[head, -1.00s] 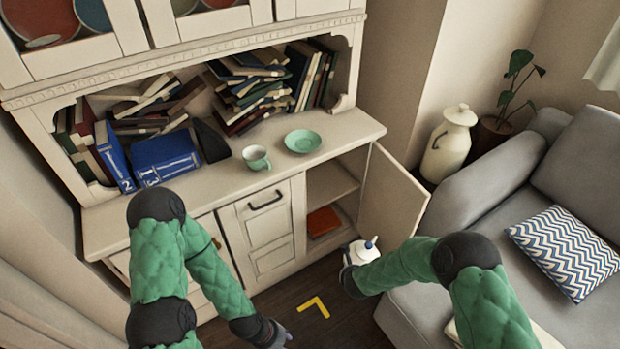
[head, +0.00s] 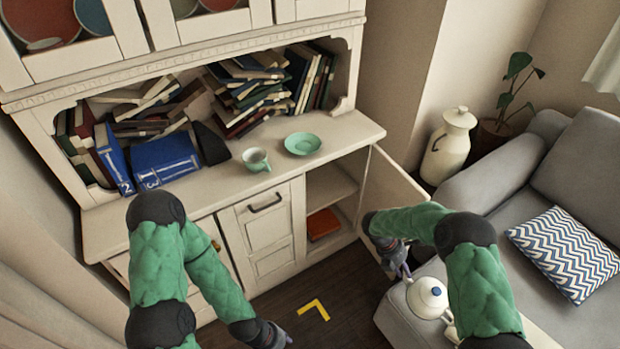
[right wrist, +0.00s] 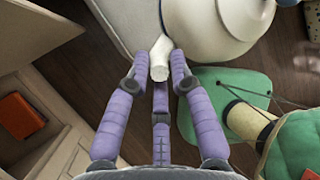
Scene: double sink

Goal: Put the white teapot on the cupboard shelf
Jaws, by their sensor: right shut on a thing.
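The white teapot (head: 428,299) with a blue lid knob is at the right, in front of the sofa in the head view. My right gripper (head: 404,270) is beside it. In the right wrist view, my right gripper (right wrist: 160,68) is shut on a pale protruding part of the teapot (right wrist: 210,28); I cannot tell if this is spout or handle. The cupboard shelf (head: 328,187) shows through the open door (head: 388,190). My left gripper (head: 285,339) is low in front of the cupboard, apart from the teapot; its finger opening is unclear.
A red-orange book (head: 323,223) lies in the cupboard's lower part. A green cup (head: 257,160) and saucer (head: 303,142) stand on the counter (head: 225,180). The grey sofa (head: 478,155) is at the right. A yellow corner mark (head: 314,308) is on the open floor.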

